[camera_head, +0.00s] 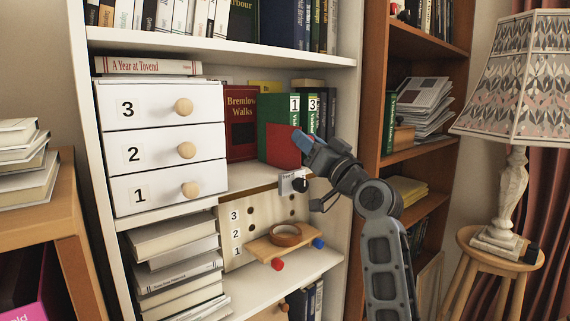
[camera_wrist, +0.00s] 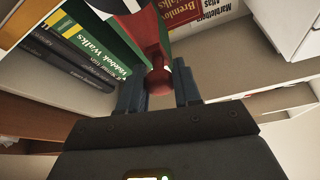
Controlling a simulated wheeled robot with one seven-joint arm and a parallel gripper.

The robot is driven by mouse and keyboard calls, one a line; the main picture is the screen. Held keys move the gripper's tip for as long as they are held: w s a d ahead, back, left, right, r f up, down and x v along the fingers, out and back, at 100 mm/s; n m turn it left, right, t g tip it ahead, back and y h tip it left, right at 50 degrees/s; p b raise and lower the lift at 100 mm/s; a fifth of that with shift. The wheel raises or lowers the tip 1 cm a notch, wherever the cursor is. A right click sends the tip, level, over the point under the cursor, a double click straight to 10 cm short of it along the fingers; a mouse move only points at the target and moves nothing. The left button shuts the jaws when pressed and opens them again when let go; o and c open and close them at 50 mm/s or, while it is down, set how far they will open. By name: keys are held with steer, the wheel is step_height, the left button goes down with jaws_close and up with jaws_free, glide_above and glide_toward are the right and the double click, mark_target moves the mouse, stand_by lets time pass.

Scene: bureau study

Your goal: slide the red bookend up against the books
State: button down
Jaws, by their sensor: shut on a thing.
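The red bookend (camera_head: 283,148) stands on the middle shelf, in front of the lower part of the green book (camera_head: 273,112) in the head view. In the wrist view the bookend (camera_wrist: 143,32) shows as a red plate with a round red knob (camera_wrist: 159,80). My gripper (camera_head: 303,139) is shut on that knob; its two fingers (camera_wrist: 159,88) lie on either side of it. The books are green volumes marked 1 and 3, darker books (camera_head: 328,112) to their right, and a red book (camera_head: 241,123) to their left. I cannot tell whether bookend and books touch.
A white drawer unit (camera_head: 160,146) numbered 1 to 3 stands left of the books. A lamp (camera_head: 510,190) on a stool stands at the right.

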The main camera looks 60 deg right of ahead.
steer(key=d, duration=0.2)
steer(key=s+d+b, duration=0.1)
steer(key=d, duration=0.2)
steer(key=shift+s+d+b, duration=0.3)
steer(key=shift+s+b, duration=0.05)
steer(key=c, duration=0.8)
jaws_free()
steer(key=shift+d, duration=0.15)
steer(key=b+v, duration=0.1)
steer(key=v, duration=0.7)
steer(key=shift+w, duration=0.1)
